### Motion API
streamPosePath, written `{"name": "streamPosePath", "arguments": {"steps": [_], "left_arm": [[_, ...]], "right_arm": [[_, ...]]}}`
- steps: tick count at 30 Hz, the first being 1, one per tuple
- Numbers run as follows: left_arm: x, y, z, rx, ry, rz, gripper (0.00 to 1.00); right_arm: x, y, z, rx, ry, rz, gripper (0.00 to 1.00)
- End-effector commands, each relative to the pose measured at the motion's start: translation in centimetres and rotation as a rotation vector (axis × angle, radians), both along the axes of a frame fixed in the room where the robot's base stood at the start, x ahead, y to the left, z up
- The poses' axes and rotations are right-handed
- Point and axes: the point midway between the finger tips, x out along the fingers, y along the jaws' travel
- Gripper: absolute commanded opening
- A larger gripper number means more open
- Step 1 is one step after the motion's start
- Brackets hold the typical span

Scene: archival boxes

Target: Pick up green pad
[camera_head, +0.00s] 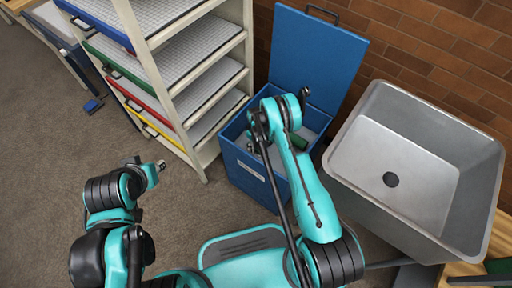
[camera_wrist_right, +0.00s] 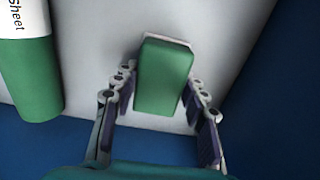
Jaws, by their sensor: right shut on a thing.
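The green pad (camera_wrist_right: 165,75) is a green block with a pale edge at its far end. In the right wrist view it lies between the two fingers of my right gripper (camera_wrist_right: 160,98), which is shut on it inside the blue box (camera_head: 246,172). In the head view my right gripper (camera_head: 262,140) reaches down into this box, and the arm hides the pad. My left gripper (camera_head: 153,166) is small in the head view, over the floor left of the box; its fingers are not clear.
A green roll with a white "Sheet" label (camera_wrist_right: 32,75) lies beside the pad. The box's blue lid (camera_head: 315,55) stands open behind. A shelf rack (camera_head: 200,75) is at left, a grey metal sink (camera_head: 395,150) at right.

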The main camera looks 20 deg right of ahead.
Motion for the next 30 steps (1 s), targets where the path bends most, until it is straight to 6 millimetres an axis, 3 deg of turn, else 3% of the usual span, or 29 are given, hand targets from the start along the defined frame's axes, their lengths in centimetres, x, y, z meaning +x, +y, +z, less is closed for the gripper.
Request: {"name": "streamPosePath", "arguments": {"steps": [11,18,30], "left_arm": [[0.0,0.0,0.5,0.0,0.0,0.0,0.31],[0.0,0.0,2.6,0.0,0.0,0.0,0.31],[0.0,0.0,5.5,0.0,0.0,0.0,0.31]], "right_arm": [[0.0,0.0,0.9,0.0,0.0,0.0,0.15],[-0.1,-0.1,4.9,0.0,0.0,-0.001,0.15],[-5.7,-7.3,9.8,0.0,0.0,-0.003,0.15]]}}
